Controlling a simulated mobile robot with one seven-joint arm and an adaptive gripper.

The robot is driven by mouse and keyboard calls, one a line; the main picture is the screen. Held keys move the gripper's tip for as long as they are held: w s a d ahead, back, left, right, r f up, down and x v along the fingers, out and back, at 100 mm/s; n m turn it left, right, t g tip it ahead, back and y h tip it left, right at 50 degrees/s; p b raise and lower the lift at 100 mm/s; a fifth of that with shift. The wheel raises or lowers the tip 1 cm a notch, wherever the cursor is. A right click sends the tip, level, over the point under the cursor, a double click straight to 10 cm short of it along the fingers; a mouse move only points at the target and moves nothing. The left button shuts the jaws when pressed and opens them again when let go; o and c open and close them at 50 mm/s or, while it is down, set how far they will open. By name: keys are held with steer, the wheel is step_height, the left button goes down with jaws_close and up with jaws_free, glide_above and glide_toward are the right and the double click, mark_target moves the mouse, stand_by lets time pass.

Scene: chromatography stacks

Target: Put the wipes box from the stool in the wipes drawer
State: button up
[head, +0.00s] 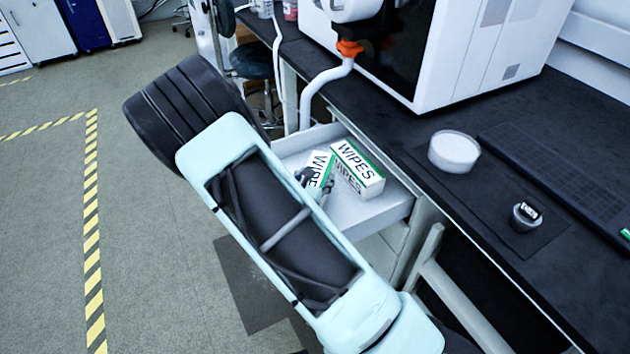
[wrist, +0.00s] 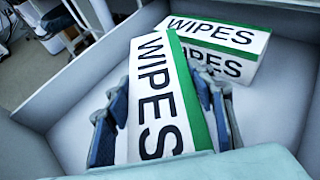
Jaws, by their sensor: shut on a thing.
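In the wrist view my gripper (wrist: 162,122) is shut on a white and green wipes box (wrist: 155,85), with a finger on each long side. This box is inside the open drawer (wrist: 60,115); I cannot tell whether it touches the drawer floor. A second wipes box (wrist: 225,50) lies behind it in the same drawer, very close to its far end. In the head view the held box (head: 318,168) is partly hidden by my arm, the second box (head: 357,168) is to its right, and the drawer (head: 385,212) is pulled out under the bench.
A dark stool (head: 252,60) stands behind the drawer. The floor at the left is clear.

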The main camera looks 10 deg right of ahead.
steer(key=shift+f, duration=0.1)
steer(key=shift+f+b, duration=0.45)
steer(key=shift+f, duration=0.15)
steer(key=o, duration=1.3)
steer(key=shift+r, duration=0.15)
steer(key=shift+r+p, duration=0.3)
steer(key=shift+p, duration=0.1)
steer(key=p+v, duration=0.2)
steer(key=v, duration=1)
steer(key=shift+r+p, duration=0.15)
steer(key=shift+p, duration=0.15)
